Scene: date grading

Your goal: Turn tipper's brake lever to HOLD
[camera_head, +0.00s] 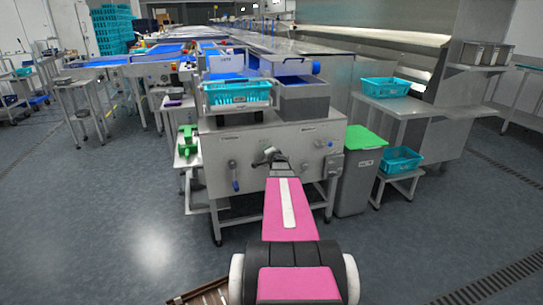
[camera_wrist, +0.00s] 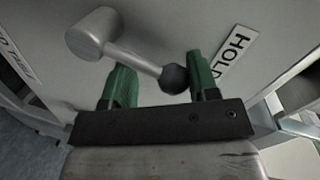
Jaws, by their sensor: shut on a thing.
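The brake lever (camera_wrist: 135,58) in the wrist view has a grey round hub, a grey rod and a black ball knob (camera_wrist: 174,79). Its rod slants from the hub at upper left down to the knob at right. My gripper (camera_wrist: 160,66) has its green fingers on either side of the knob end and is shut on the lever. The knob lies against the right finger. A HOLD label (camera_wrist: 235,55) is on the panel just right of that finger. In the head view my gripper (camera_head: 270,155) is at the steel tipper's front panel (camera_head: 215,150), and it mostly hides the lever.
A teal crate (camera_head: 237,101) sits on top. A grey bin with a green lid (camera_head: 364,140) stands close at right. A side stand with a green object (camera_head: 187,141) is at left. The floor left is clear.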

